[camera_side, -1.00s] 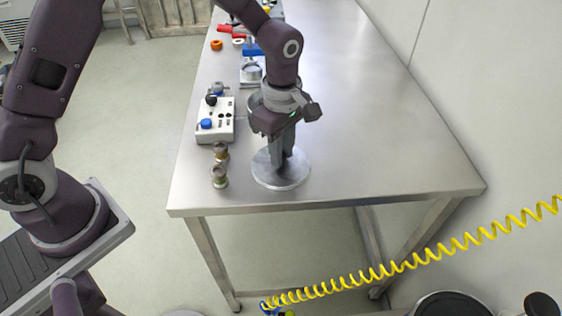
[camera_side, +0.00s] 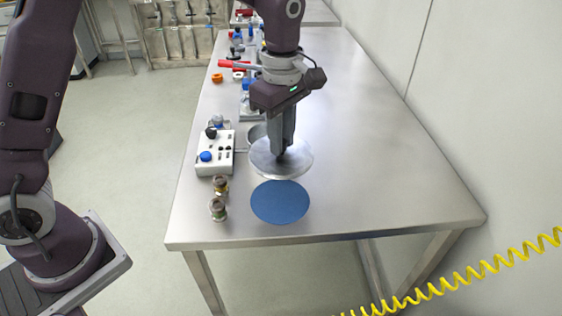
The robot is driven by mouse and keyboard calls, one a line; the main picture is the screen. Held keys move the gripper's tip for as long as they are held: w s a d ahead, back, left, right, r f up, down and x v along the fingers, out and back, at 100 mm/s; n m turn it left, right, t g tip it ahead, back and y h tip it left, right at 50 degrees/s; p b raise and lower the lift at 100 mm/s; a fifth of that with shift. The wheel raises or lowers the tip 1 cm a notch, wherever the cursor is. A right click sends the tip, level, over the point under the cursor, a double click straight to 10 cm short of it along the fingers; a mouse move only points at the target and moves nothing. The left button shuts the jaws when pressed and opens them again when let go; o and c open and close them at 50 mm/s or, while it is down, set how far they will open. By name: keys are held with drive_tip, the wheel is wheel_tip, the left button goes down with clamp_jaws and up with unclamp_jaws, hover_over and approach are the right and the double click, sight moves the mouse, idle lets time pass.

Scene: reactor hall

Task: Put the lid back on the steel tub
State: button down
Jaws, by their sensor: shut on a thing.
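The lid (camera_side: 262,165) is a round, flat metal disc, held above the table and roughly level. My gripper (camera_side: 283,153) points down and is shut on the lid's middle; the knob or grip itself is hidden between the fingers. The steel tub (camera_side: 256,131) stands behind the lid and my gripper, right of the control box. Only a small part of its left side shows; its opening is hidden. A round blue mat (camera_side: 280,203) lies bare on the table in front of the lid.
A white control box (camera_side: 214,153) with a blue button stands left of the lid. Red-handled and blue items crowd the far left. The steel table (camera_side: 390,170) is clear on the right.

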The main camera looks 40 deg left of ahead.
drive_tip(key=w+a+r, duration=0.3)
drive_tip(key=w+a, duration=0.5)
drive_tip(key=a, duration=0.2)
wheel_tip(320, 180, down, 7)
drive_tip(key=shift+w+a+f, duration=0.1)
idle(1.6)
drive_tip(key=c, duration=1.2)
unclamp_jaws()
drive_tip(key=o, duration=0.5)
